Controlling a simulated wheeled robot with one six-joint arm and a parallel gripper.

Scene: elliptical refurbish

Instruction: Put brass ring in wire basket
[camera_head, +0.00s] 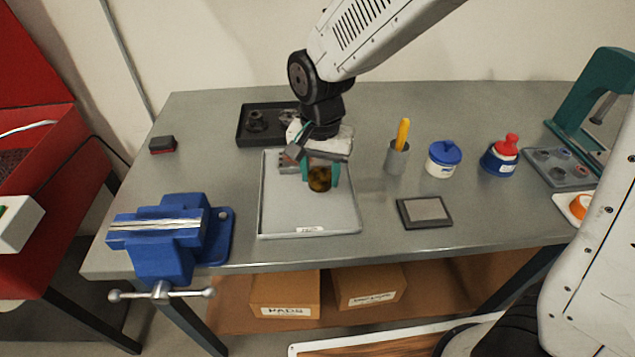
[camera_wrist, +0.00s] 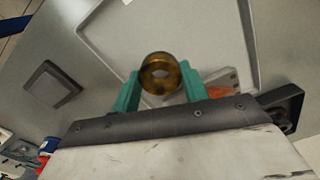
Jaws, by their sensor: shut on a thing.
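The brass ring (camera_head: 319,179) is held between the teal fingers of my gripper (camera_head: 320,172), above a grey tray (camera_head: 280,222). In the wrist view the brass ring (camera_wrist: 160,73) sits between the two teal fingertips (camera_wrist: 160,84), its hole facing the camera. My gripper is shut on it. I cannot tell the exact height of the ring above the tray.
A blue vise (camera_head: 165,235) stands at the front left. A black tray (camera_head: 255,133) with dark parts lies behind the grey tray. A grey cup (camera_head: 397,160), a blue-lidded jar (camera_head: 443,160), a red-topped bottle (camera_head: 502,156) and a flat pad (camera_head: 425,211) are to the right.

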